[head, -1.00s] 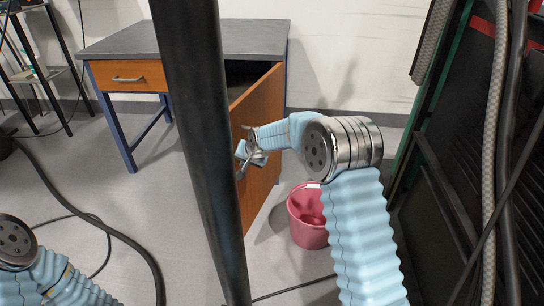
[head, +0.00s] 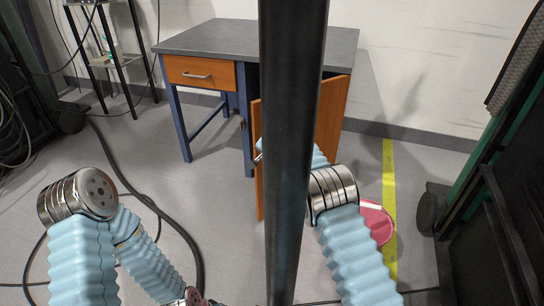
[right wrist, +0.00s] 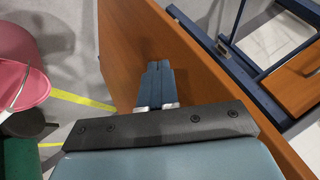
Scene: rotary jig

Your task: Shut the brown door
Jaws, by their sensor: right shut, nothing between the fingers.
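The brown door (head: 332,118) of the desk's cupboard stands ajar, swung out from its hinge side at the right. The black pole hides its middle in the head view; its free edge (head: 258,195) shows left of the pole. In the right wrist view the door's face (right wrist: 122,45) fills the middle. My right gripper (right wrist: 159,68) is shut and empty, its fingertips over that face; whether they touch it I cannot tell. In the head view the pole hides most of this gripper.
The grey-topped desk (head: 215,38) has a drawer (head: 200,73) and blue legs. A pink bucket (head: 376,222) stands right of my right forearm. A black cable (head: 150,203) crosses the floor at left. A dark wheeled rack (head: 490,220) stands at the right.

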